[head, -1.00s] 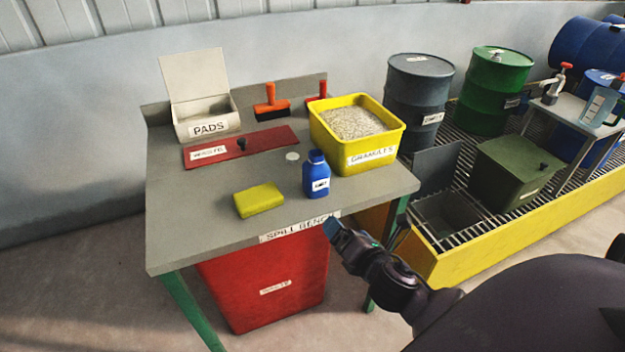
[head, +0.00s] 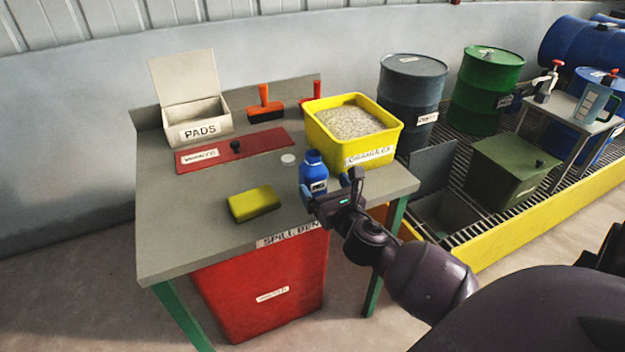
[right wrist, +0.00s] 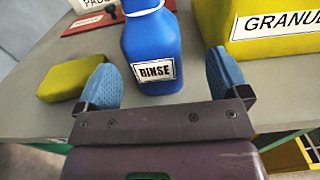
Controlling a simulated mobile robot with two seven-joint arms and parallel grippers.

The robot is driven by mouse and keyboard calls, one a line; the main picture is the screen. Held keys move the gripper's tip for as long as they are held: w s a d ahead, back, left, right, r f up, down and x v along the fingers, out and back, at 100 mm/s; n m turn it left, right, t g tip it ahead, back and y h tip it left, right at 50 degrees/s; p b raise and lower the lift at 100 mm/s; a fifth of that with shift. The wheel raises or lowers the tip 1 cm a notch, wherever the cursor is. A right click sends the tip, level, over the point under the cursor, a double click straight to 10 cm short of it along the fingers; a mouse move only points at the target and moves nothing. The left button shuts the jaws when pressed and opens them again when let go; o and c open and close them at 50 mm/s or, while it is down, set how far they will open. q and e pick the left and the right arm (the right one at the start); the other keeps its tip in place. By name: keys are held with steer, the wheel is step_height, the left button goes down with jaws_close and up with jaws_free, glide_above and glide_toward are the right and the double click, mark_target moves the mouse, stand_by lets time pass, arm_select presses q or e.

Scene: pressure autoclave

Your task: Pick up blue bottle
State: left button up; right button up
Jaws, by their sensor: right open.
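The blue bottle (head: 313,167) stands upright on the grey spill bench, near its front edge. In the right wrist view the bottle (right wrist: 152,48) has a white label reading RINSE and sits just ahead of and between the two blue finger pads. My right gripper (head: 331,190) is open and empty, in front of the bottle. In the right wrist view the right gripper (right wrist: 165,82) has its fingers spread on either side of the bottle's lower part. I cannot tell if a finger touches it. My left gripper is not in view.
A yellow sponge-like block (head: 254,204) lies left of the bottle. A yellow granules bin (head: 372,155) stands close behind it to the right.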

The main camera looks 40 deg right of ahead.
mark_target(319, 184)
steer(key=w, duration=0.2)
steer(key=w+b, duration=0.1)
steer(key=w, duration=0.1)
steer(key=shift+f, duration=0.3)
steer(key=shift+w+d+r, duration=0.1)
steer(key=shift+w+d, duration=0.15)
steer(key=shift+w, duration=0.3)
steer(key=shift+r, duration=0.1)
steer(key=c, duration=1.1)
